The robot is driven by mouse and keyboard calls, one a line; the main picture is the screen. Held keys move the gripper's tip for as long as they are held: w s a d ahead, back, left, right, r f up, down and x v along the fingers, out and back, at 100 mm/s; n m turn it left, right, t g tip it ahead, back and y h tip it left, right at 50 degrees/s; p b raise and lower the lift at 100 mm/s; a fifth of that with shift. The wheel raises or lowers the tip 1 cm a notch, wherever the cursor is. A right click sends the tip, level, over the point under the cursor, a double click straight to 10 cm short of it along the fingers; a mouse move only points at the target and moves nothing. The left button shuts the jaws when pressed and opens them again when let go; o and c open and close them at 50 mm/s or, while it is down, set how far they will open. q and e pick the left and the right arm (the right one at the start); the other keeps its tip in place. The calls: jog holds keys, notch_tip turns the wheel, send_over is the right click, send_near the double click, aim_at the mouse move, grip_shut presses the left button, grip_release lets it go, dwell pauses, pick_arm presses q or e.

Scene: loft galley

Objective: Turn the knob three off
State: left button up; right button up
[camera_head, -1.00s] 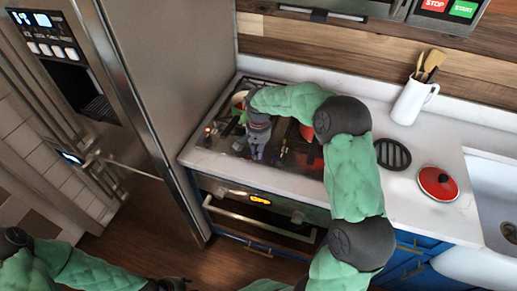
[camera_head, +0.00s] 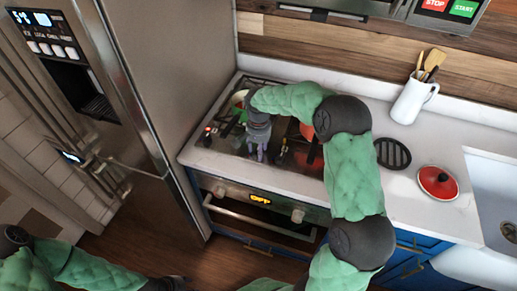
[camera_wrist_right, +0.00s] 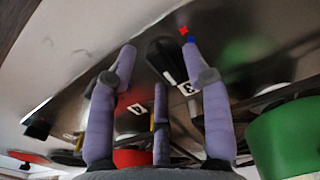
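The cooktop (camera_head: 225,148) is dark, with its knobs along the front edge. In the right wrist view a dark knob (camera_wrist_right: 163,60) stands beside a white label "3" (camera_wrist_right: 187,88). A red mark (camera_wrist_right: 183,30) and a blue spot show past its end, by a fingertip. My right gripper (camera_head: 260,154) is over the cooktop's front, pointing down. In the wrist view its purple fingers (camera_wrist_right: 158,54) are spread, with the knob between them; I cannot tell whether they touch it. A label "4" (camera_wrist_right: 137,108) is to the left.
A green pan (camera_wrist_right: 285,140) is close to my right fingers. A red pot (camera_head: 307,130) stands behind my right arm. The steel fridge (camera_head: 165,90) bounds the cooktop at left. A black trivet (camera_head: 393,154) and a red lid (camera_head: 438,183) lie on the counter at right.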

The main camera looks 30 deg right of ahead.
notch_tip(320, 180, up, 12)
dwell(0.7)
dwell(0.4)
